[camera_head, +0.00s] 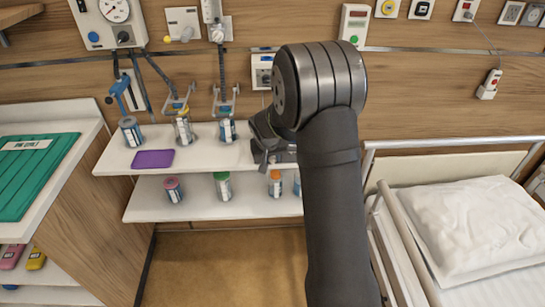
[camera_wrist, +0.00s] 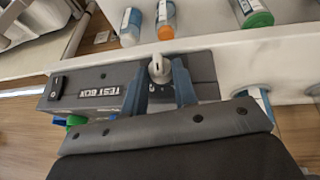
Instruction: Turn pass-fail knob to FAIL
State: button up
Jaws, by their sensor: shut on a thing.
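The pass-fail knob (camera_wrist: 159,68) is a small pale knob on a dark grey box labelled TEST BOX (camera_wrist: 90,88) in the wrist view. My gripper (camera_wrist: 160,80) has its two blue-grey fingers on either side of the knob and is shut on it. The PASS and FAIL marks are too small or hidden to read, so I cannot tell the knob's setting. In the head view my gripper (camera_head: 268,138) is at the right part of the upper white shelf, and my arm hides most of the box and the knob.
The white shelf (camera_head: 115,160) carries several capped bottles and a purple pad (camera_head: 153,159). More bottles stand on the lower shelf (camera_head: 145,205). A bed with a white pillow (camera_head: 480,230) is at right, a cabinet with a green tray (camera_head: 35,175) at left. A black rocker switch (camera_wrist: 58,87) is on the box.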

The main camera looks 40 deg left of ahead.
jog(key=shift+s+a+f+n+t+h, duration=0.1)
jog(key=shift+s+a+n+t+h, duration=0.1)
jog(key=shift+t+h, duration=0.4)
jog(key=shift+s+a+f+n+t+h, duration=0.1)
jog(key=shift+s+a+n+t+h, duration=0.1)
jog(key=shift+t+h, duration=0.35)
jog(key=shift+s+a+f+n+t+h, duration=0.1)
jog(key=shift+n+t+h, duration=0.2)
jog(key=shift+t+h, duration=0.7)
jog(key=shift+t, duration=0.35)
jog(key=o, duration=1)
jog(key=shift+s, duration=0.1)
jog(key=v, duration=1.7)
